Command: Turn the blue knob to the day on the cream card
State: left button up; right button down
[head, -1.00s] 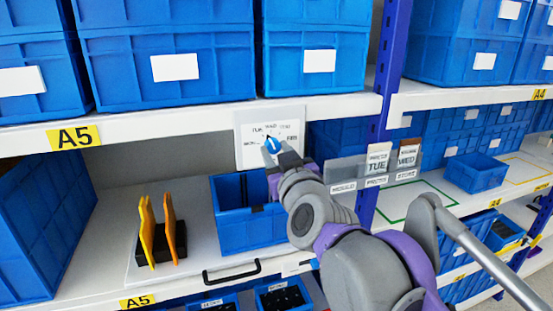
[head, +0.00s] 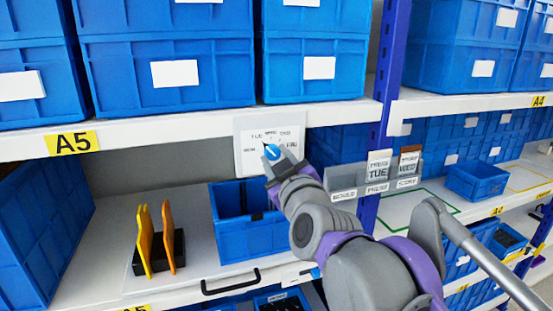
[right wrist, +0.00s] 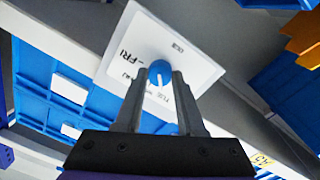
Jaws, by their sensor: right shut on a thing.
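The blue knob (head: 272,152) sits on a white dial plate (head: 246,160) at the front edge of the upper shelf. Day names are printed around it, TUE at upper left and FRI at right. My right gripper (head: 280,163) is shut on the knob, which shows between its fingers in the right wrist view (right wrist: 160,73). A white mark shows on the knob; which day it points to is hard to tell. A pale card reading TUE (head: 377,170) and a brown-topped card, apparently WED (head: 408,167), stand in a grey rack (head: 343,182); which is cream is unclear. My left gripper is out of view.
An open blue bin (head: 240,235) and a dark holder with orange plates (head: 160,250) stand on the shelf below. Blue crates (head: 165,70) fill the upper shelf. A blue upright post (head: 388,70) stands right of the dial.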

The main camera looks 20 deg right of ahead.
jog(key=c, duration=0.5)
grip_release()
jog(key=shift+s, duration=0.1)
jog(key=s+b, duration=0.1)
jog(key=s, duration=0.9)
jog(key=shift+s+f+b, duration=0.15)
jog(key=shift+s+b, duration=0.15)
